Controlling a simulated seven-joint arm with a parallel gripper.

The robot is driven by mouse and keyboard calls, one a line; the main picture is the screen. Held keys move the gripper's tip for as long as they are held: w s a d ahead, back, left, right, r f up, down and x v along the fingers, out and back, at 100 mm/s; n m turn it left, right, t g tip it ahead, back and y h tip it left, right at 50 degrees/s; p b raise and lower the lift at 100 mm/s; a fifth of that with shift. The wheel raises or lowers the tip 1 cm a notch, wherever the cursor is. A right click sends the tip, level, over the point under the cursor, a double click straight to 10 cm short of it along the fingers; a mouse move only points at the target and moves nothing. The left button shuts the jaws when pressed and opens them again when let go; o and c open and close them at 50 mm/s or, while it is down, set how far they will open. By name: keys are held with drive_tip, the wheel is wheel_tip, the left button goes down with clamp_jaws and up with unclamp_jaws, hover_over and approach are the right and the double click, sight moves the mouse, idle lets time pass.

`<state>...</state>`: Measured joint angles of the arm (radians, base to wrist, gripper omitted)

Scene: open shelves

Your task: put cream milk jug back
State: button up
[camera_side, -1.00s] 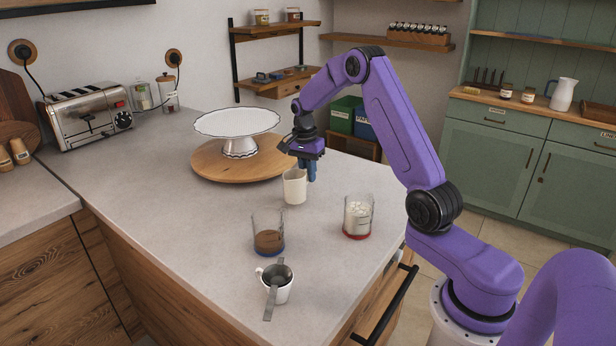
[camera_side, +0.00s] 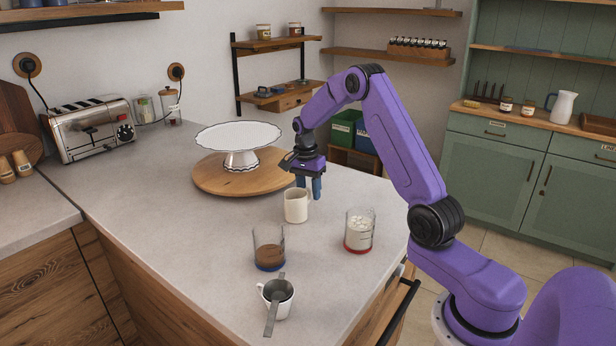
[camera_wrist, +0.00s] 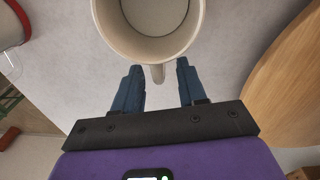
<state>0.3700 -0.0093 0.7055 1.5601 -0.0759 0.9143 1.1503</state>
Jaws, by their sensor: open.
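The cream milk jug (camera_side: 296,207) stands upright on the grey counter, in front of the wooden board. In the wrist view its round rim and empty-looking inside (camera_wrist: 150,18) fill the top of the picture, and its handle (camera_wrist: 158,73) points toward my gripper. My gripper (camera_side: 310,196) points down just behind and right of the jug in the side view. In the wrist view its blue fingers (camera_wrist: 160,80) are apart, with the handle end between them and no finger seen touching it. The jug's base is hidden in the wrist view.
A white cake stand (camera_side: 238,137) stands on a round wooden board (camera_side: 215,183) behind. A glass with brown powder (camera_side: 268,250), a glass with white pieces (camera_side: 360,232) and a white cup with a metal scoop (camera_side: 276,295) stand nearby. Wall shelves (camera_side: 272,45) are behind.

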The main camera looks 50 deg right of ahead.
wheel_tip(320, 180, up, 12)
drive_tip(key=s+a+n, duration=0.3)
drive_tip(key=a+n, duration=0.1)
drive_tip(key=a, duration=0.4)
drive_tip(key=s+a+r+n, duration=0.1)
drive_tip(key=s+a+n, duration=0.2)
drive_tip(key=a+n, duration=0.3)
drive_tip(key=s+a+n, duration=0.3)
drive_tip(key=s+a, duration=0.1)
drive_tip(key=a, duration=0.5)
drive_tip(key=s+a+f+n, duration=0.1)
drive_tip(key=s+n, duration=0.7)
drive_tip(key=s, duration=0.4)
drive_tip(key=s+a+f+n, duration=0.2)
drive_tip(key=s+n, duration=0.6)
drive_tip(key=s, duration=0.5)
drive_tip(key=shift+s+a+f+t+y, duration=0.2)
drive_tip(key=shift+s+t+y, duration=0.1)
drive_tip(key=shift+t+y, duration=0.1)
